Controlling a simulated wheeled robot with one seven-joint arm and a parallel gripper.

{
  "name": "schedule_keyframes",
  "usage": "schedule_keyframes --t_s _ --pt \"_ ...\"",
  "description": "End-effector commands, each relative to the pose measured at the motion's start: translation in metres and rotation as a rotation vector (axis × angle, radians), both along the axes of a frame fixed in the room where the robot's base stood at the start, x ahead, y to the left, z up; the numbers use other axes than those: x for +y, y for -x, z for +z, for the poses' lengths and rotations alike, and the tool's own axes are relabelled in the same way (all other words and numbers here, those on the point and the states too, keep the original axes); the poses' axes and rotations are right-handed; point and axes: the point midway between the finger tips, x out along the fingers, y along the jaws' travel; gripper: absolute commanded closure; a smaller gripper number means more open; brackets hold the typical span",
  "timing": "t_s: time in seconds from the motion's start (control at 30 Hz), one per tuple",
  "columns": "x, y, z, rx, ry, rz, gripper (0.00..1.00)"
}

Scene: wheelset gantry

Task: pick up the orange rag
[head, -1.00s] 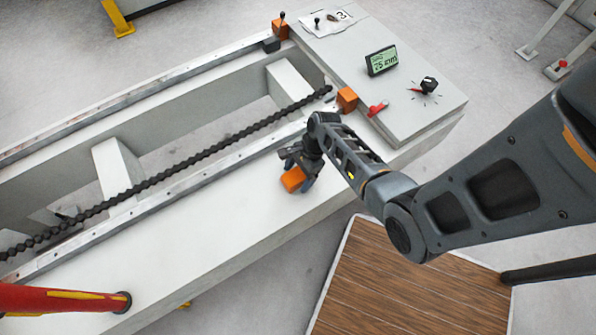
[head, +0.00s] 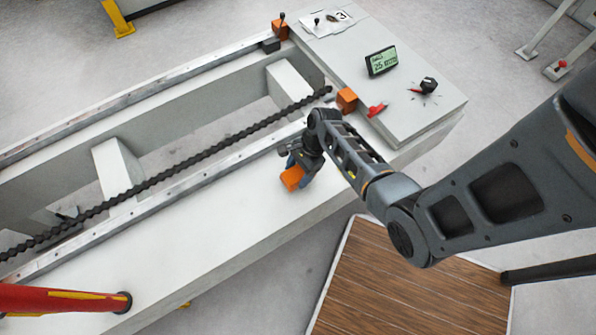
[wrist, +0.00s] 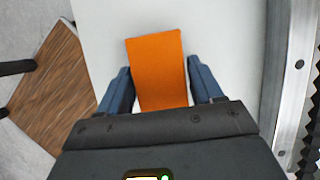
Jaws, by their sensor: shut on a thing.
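The orange rag (head: 291,178) is a small orange piece at the front ledge of the pale gantry bed. In the wrist view the rag (wrist: 158,62) appears as a flat orange rectangle reaching out from between the fingers. My gripper (wrist: 163,88) is shut on the rag, with one blue finger at each side. In the head view my gripper (head: 297,168) points down over the ledge and partly covers the rag. I cannot tell whether the rag touches the ledge.
A metal rail (head: 160,190) and a dark threaded screw (head: 180,165) run beside the ledge. A console with a display (head: 381,60), a black knob (head: 428,86) and a red lever (head: 377,109) stands at the right end. A wooden platform (head: 410,285) lies in front. A red-yellow bar (head: 65,299) crosses lower left.

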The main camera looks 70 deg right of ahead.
Motion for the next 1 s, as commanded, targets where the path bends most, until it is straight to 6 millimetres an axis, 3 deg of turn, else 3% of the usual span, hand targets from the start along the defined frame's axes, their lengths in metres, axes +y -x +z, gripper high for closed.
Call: schedule_keyframes --t_s 0.13,0.5,0.73,1.0 --pt "0.0 0.0 0.03 -0.002 0.003 0.001 0.65" --pt "-0.031 -0.077 0.074 -0.004 0.002 0.003 0.65" --pt "-0.04 -0.102 0.091 -0.001 0.001 0.001 0.65" --pt "-0.043 -0.109 0.096 0.0 0.0 0.001 0.65"
